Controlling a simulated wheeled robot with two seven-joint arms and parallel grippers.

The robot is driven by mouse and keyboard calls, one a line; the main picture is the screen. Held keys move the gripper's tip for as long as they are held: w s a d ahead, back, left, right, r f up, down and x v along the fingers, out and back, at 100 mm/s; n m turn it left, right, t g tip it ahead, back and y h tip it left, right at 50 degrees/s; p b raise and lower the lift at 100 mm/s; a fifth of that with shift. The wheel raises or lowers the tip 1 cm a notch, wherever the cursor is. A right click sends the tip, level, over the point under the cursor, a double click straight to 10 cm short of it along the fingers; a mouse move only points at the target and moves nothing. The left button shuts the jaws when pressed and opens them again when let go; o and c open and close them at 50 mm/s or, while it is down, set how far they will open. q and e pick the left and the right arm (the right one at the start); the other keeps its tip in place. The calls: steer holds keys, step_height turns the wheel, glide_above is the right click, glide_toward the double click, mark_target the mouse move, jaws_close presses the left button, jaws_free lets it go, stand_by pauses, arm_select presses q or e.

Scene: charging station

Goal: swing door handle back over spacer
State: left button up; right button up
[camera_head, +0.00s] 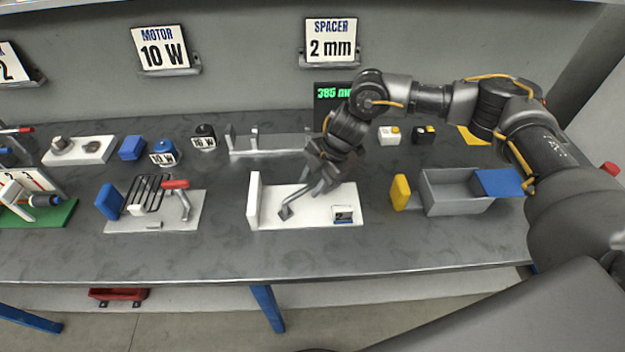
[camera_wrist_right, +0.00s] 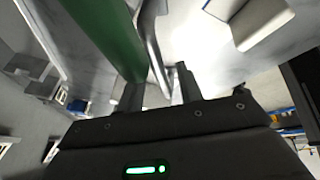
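A grey bent metal handle (camera_head: 290,208) lies over a white base plate (camera_head: 275,218) with an upright white wall at its left end, in the middle of the bench. A small dark block with a white label (camera_head: 343,213), possibly the spacer, sits at the plate's front right; its print is too small to read. My right gripper (camera_head: 323,176) is low over the plate, at the handle's rear part. In the right wrist view, a grey curved bar (camera_wrist_right: 152,45), likely the handle, reaches between the two parted fingers (camera_wrist_right: 160,88). Contact is unclear. My left gripper is out of view.
A fixture with a red-gripped lever (camera_head: 175,184) stands left of the plate. A yellow block (camera_head: 400,191) and grey open bin (camera_head: 455,205) stand right. A grey bracket (camera_head: 265,152) is behind. The bench front (camera_head: 230,258) is clear.

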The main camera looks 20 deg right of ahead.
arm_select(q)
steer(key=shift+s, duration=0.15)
arm_select(e)
steer(key=shift+c, duration=0.5)
jaws_close()
